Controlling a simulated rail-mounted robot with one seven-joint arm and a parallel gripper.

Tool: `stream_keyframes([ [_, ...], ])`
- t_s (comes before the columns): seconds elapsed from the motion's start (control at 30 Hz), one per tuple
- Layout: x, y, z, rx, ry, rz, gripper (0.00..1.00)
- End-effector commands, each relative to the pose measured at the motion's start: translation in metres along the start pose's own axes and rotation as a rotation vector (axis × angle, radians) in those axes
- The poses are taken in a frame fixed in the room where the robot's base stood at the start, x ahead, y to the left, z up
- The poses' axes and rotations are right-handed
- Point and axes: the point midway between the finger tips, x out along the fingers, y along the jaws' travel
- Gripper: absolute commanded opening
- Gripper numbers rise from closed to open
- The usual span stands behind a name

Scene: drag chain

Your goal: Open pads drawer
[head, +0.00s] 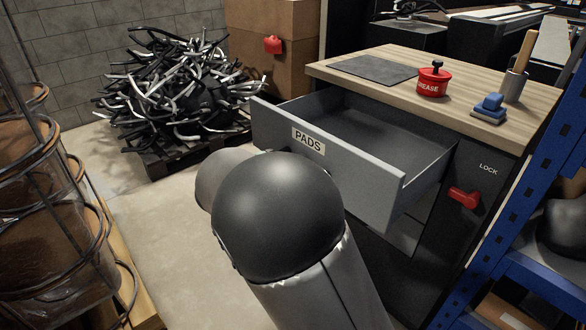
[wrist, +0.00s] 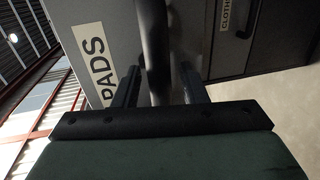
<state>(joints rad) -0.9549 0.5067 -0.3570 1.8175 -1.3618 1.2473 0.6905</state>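The grey pads drawer (head: 345,160), with a "PADS" label on its front, stands pulled well out of the cabinet in the head view. Its inside looks empty. In the head view my arm hides my gripper and the drawer's handle. In the wrist view the dark bar handle (wrist: 154,40) runs between the two fingers of my gripper (wrist: 160,78), beside the "PADS" label (wrist: 95,62). The fingers stand apart, with a narrow gap showing on each side of the bar, so my gripper looks open around it.
A red lock lever (head: 464,197) sits on the cabinet front at right. A red grease pot (head: 433,82) and blue block (head: 490,108) stand on the wooden top. A cable pile (head: 185,85) lies behind left. A blue rack (head: 510,215) stands close right. A drawer labelled "CLOTHS" (wrist: 230,30) shows in the wrist view.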

Motion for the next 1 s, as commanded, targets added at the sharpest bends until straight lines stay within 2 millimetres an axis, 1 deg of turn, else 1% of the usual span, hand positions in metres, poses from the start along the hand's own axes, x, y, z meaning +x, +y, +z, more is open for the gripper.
stream_keyframes([
  [0.17, -0.001, 0.000, 0.000, 0.000, 0.000, 0.000, 0.39],
  [0.23, -0.004, 0.001, 0.000, 0.000, 0.001, 0.000, 0.39],
  [0.37, -0.020, 0.002, -0.001, 0.000, 0.003, 0.000, 0.39],
  [0.47, -0.042, 0.002, -0.001, 0.000, 0.004, -0.001, 0.39],
  [0.6, -0.077, 0.002, -0.001, 0.000, 0.005, 0.000, 0.39],
  [0.8, -0.125, 0.002, -0.001, 0.000, 0.003, 0.000, 0.39],
  [0.9, -0.145, 0.002, -0.001, -0.001, 0.003, 0.000, 0.39],
  [1.0, -0.160, 0.001, -0.001, 0.000, 0.002, -0.001, 0.39],
])
